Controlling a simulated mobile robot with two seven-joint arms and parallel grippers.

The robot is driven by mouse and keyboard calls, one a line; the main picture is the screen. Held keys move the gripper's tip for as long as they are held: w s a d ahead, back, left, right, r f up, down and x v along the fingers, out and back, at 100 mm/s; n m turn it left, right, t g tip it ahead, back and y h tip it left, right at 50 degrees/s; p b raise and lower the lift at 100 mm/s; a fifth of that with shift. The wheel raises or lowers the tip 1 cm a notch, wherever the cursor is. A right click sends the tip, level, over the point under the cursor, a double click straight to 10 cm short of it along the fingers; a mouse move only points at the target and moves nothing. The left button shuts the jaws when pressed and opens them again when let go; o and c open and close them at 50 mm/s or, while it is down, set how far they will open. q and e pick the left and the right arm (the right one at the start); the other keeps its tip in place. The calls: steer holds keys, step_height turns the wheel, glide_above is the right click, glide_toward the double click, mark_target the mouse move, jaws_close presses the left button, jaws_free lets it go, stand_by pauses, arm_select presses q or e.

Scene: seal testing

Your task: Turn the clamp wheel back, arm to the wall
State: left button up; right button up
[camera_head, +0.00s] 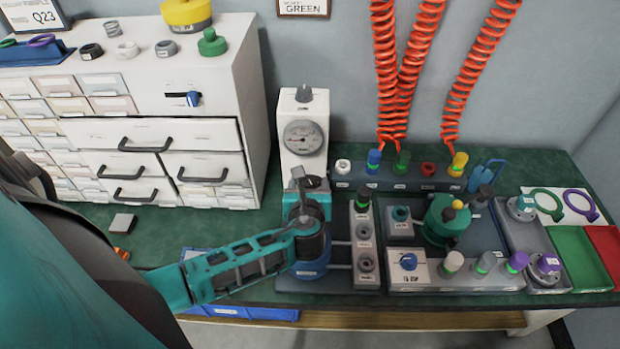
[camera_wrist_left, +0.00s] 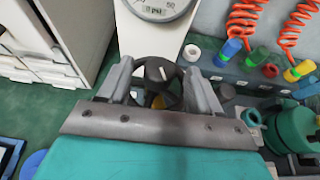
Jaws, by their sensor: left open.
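The clamp wheel (camera_wrist_left: 160,84) is dark and spoked, with a pale mark on its hub. It sits below the dial gauge (camera_head: 303,137) on the white column (camera_head: 290,110). My left gripper (camera_head: 310,184) is at the wheel. In the left wrist view its two grey fingers (camera_wrist_left: 161,88) are spread, one on each side of the wheel. I cannot tell whether either finger touches the rim. In the head view the gripper hides much of the wheel. A separate clamp arm cannot be made out. My right gripper is not in view.
A rail of coloured fittings (camera_head: 401,175) runs right of the column, below red coiled hoses (camera_head: 397,70). A green vessel (camera_head: 446,220) and a switch panel (camera_head: 408,270) stand farther right. A white drawer cabinet (camera_head: 250,100) stands close on the left.

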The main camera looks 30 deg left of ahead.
mark_target(309, 181)
arm_select(q)
steer(key=shift+b+x, duration=0.35)
steer(key=shift+x, duration=2)
jaws_close()
